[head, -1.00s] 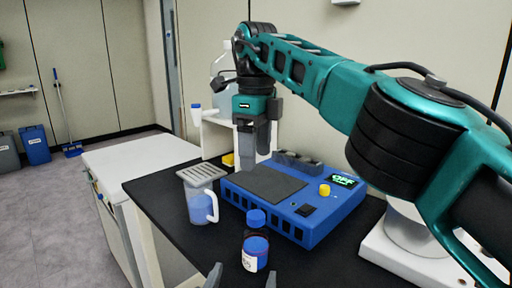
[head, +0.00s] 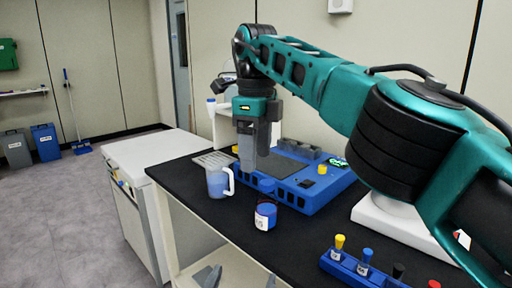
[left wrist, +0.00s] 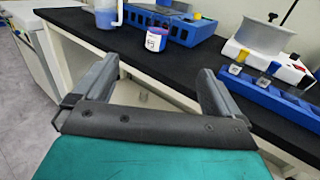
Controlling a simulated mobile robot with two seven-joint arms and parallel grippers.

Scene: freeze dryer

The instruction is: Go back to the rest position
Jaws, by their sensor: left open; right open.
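My left gripper (head: 240,278) is at the bottom edge of the head view, open and empty, in front of the bench. In the left wrist view its two fingers (left wrist: 155,80) are spread with nothing between them. My right arm reaches in from the right. Its gripper (head: 257,152) points down over the back of the black bench top (head: 225,219), in front of part of the blue device (head: 312,199). It is open, and I see nothing held in it.
A jug (head: 216,184) and a labelled blue bottle (head: 265,216) stand near the device. A blue rack (head: 350,267) with several colour-capped vials is at lower right. A white cabinet (head: 150,146) is left of the bench. The floor (head: 70,210) at left is clear.

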